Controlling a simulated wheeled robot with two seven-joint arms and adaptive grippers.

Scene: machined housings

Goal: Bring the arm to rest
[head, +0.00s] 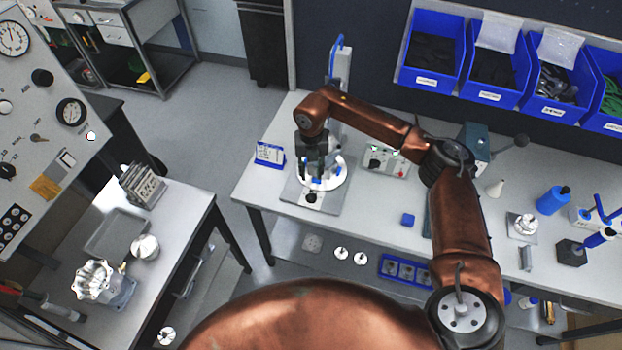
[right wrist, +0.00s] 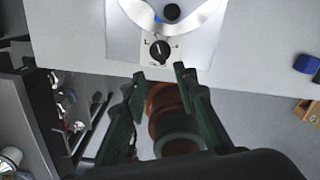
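My right arm reaches over the workbench (head: 390,215) from the lower right. Its dark gripper (head: 318,168) points down over a device with a white ring and grey base plate (head: 328,203). In the right wrist view the gripper (right wrist: 160,76) has its two fingers apart, with nothing held between them. The base plate (right wrist: 200,52) and its black knob (right wrist: 160,50) lie ahead of the fingertips in that view. Whether the gripper touches the device is hard to tell. My left gripper is not in view.
Blue bins (head: 433,50) hang behind the bench. A small blue block (head: 407,220), a blue bottle (head: 553,200) and a grey box with a knob (head: 385,160) stand on it. A side table (head: 185,215) with metal housings (head: 95,280) is at left.

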